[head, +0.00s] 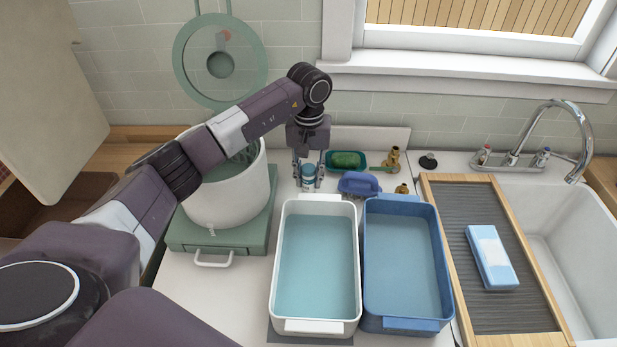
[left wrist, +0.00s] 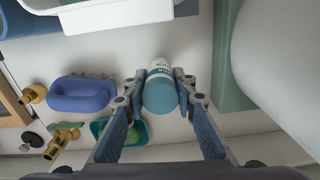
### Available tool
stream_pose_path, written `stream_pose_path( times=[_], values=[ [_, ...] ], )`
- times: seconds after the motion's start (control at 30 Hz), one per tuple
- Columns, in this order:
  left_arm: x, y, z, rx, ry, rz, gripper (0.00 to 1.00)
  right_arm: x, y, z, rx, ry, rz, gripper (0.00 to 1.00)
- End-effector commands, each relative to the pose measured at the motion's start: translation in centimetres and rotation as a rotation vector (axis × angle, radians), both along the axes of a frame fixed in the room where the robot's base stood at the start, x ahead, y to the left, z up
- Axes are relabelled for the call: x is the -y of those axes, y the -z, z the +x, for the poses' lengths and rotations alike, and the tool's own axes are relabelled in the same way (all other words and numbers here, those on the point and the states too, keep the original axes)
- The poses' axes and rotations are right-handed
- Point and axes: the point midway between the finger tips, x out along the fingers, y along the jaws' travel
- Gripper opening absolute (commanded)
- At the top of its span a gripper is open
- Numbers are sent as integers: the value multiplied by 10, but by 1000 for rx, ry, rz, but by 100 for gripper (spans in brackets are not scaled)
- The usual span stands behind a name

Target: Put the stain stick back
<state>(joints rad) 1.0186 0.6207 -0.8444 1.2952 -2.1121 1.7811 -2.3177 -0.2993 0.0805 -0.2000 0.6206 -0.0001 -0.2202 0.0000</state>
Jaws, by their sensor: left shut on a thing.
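The stain stick (head: 309,171) is a small white cylinder with a blue-teal cap. It stands upright on the counter behind the white tub, and it also shows in the left wrist view (left wrist: 160,92), seen from its capped end. My left gripper (head: 307,176) reaches down over it from above, with one finger on each side of it. In the left wrist view the fingers (left wrist: 160,98) are closed against its sides. Whether its base touches the counter is hard to tell. My right gripper is in neither view.
A green dish with a green bar (head: 346,160), a blue brush (head: 360,184) and brass fittings (head: 392,160) lie just right of the stick. A white tub (head: 287,310) and a blue tub (head: 372,310) of water stand in front. A white pot (head: 225,200) stands left.

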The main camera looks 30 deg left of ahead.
Motion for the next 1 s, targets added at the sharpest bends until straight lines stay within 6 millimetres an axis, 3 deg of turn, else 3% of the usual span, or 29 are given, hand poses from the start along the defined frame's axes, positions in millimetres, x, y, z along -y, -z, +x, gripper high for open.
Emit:
stream_pose_path(
  times=[0.1, 0.43, 0.47, 0.6, 1.0],
  values=[
    [1, 12, -1, -2, 2, -1, 1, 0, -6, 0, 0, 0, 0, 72],
    [0, 18, 0, 1, 2, 1, 1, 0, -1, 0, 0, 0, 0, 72],
    [0, 17, 0, 0, 2, 0, 26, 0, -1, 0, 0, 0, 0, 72],
    [0, 16, 0, 0, 1, 0, 41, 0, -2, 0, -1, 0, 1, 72],
    [0, 11, 0, 2, 1, 0, 42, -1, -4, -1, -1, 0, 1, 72]
  ],
)
